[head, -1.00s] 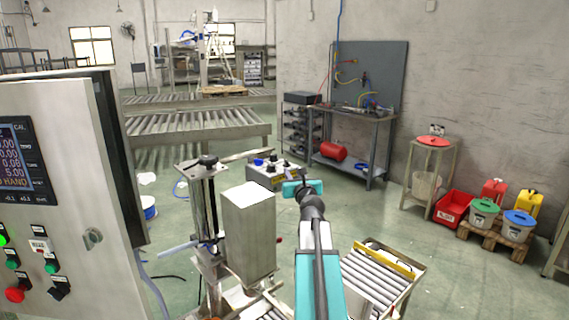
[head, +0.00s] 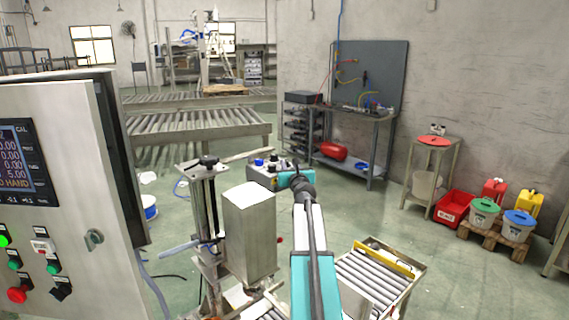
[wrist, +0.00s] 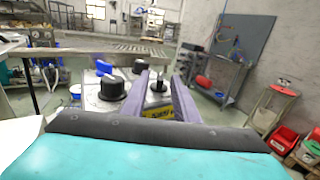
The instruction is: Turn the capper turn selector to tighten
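The grey capper control box (head: 262,180) stands beyond the tall steel block, with several knobs on its top. The wrist view shows its top panel (wrist: 92,102) close up, with a blue knob (wrist: 104,68), a large black knob (wrist: 112,90) and a smaller black knob (wrist: 157,87). I cannot read which one is the turn selector. My gripper (wrist: 159,75) is open, its two fingers pointing toward the box. The smaller knob shows between the fingers, with no clear contact. In the head view my teal wrist (head: 290,180) hides the box's right part.
A tall steel block (head: 250,235) and a vertical post with a black knob (head: 208,161) stand left of my arm. A roller conveyor (head: 375,275) lies to the right. A control cabinet (head: 70,200) fills the left side. A workbench (head: 350,115) stands behind.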

